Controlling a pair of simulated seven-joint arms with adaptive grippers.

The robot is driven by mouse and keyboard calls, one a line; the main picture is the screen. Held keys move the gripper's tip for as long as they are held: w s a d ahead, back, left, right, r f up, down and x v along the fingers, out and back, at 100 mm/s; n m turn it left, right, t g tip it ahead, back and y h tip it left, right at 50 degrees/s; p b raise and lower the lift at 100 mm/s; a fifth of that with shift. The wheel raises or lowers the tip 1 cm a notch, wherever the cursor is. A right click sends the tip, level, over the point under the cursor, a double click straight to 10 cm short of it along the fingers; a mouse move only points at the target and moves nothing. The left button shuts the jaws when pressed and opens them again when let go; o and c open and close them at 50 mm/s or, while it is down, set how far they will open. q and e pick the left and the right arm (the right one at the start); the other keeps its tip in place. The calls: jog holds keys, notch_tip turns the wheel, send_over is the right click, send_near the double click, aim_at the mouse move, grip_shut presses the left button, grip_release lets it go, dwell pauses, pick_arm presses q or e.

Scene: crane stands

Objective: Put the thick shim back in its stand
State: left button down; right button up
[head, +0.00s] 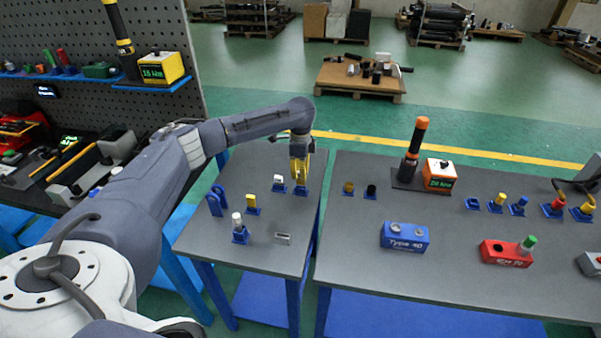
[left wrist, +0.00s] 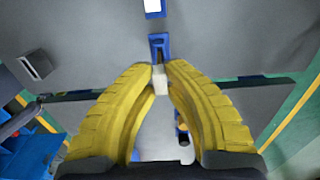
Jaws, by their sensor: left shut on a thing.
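My left gripper (head: 300,170) is over the far right part of the small grey table. In the left wrist view its yellow fingers (left wrist: 160,75) are shut on a small pale block, which I take as the thick shim (left wrist: 161,84). A blue stand (left wrist: 159,43) with a dark slot lies just beyond the fingertips; it shows below the gripper in the head view (head: 301,191). I cannot tell whether the shim touches the stand. In the head view the fingers hide the shim. My right gripper is not in view.
Beside it stands another blue stand with a pale piece (head: 279,181). A yellow piece in a stand (head: 252,203), a white-topped cylinder (head: 237,222), a blue forked holder (head: 216,201) and a grey slotted block (head: 283,239) share the table. A larger table (head: 350,265) lies to the right.

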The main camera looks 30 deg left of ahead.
aim_at(301, 185)
pick_arm(q)
jog(key=shift+f, duration=0.3)
dwell(0.4)
jog(key=shift+f, duration=1.45)
jog(key=c, duration=1.4)
grip_release()
jog(key=shift+r, duration=0.1)
jog(key=shift+r, duration=2.4)
